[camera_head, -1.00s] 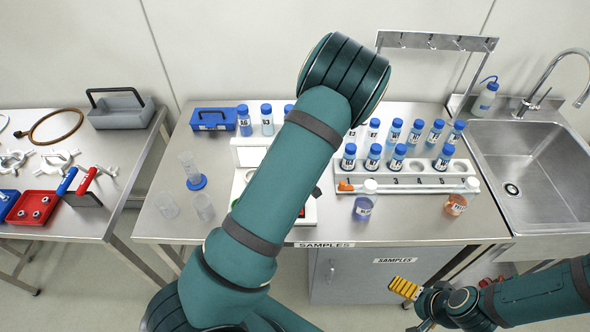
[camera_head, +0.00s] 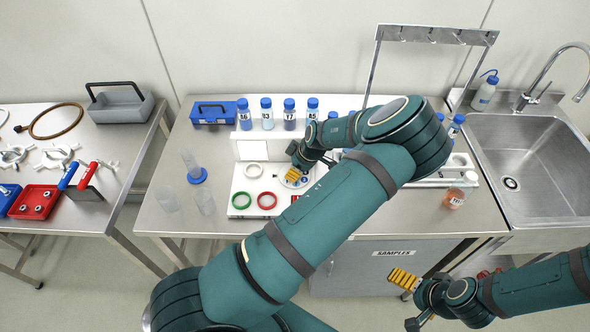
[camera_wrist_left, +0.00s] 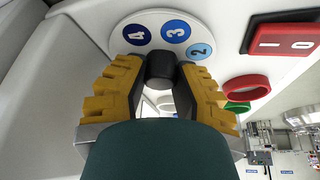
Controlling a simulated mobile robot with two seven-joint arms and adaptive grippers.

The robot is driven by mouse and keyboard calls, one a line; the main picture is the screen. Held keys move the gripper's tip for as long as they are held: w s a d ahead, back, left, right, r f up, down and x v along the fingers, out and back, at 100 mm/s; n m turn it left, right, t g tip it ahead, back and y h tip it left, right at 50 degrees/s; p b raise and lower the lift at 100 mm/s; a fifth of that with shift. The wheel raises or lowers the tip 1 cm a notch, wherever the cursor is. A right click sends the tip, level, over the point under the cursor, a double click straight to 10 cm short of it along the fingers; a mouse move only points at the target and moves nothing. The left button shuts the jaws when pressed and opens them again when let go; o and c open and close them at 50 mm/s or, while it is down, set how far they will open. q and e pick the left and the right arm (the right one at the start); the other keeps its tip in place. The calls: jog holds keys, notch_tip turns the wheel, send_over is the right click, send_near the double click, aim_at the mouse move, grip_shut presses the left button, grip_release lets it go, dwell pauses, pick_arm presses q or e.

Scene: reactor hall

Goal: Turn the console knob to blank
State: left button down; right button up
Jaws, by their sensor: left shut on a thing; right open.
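The white console (camera_head: 236,178) stands on the steel bench, with an upright back panel. My left gripper (camera_head: 292,176) is over its right part. In the left wrist view, the gripper's yellow fingers (camera_wrist_left: 160,85) are shut on the black knob (camera_wrist_left: 161,66), one on each side. The round white dial plate (camera_wrist_left: 128,30) lies behind the knob, with blue discs marked 4, 3 and 2 showing. The rest of the dial and the knob's pointer are hidden. My right gripper (camera_head: 405,280) is open and empty, low in front of the bench.
White (camera_head: 253,170), green (camera_head: 241,199) and red (camera_head: 267,201) rings are on the console. A red 0/I switch (camera_wrist_left: 285,40) is near the dial. Blue-capped bottles (camera_head: 266,116) stand behind. My left arm hides much of the sample rack (camera_head: 462,163). Clear cylinders (camera_head: 206,202) stand left.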

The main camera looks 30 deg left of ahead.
pick_arm(q)
jog(key=shift+s+f+n, duration=0.1)
jog(key=shift+s+n, duration=0.05)
jog(key=shift+n, duration=0.15)
jog(key=c, duration=0.7)
grip_release()
jog(key=shift+a, duration=0.1)
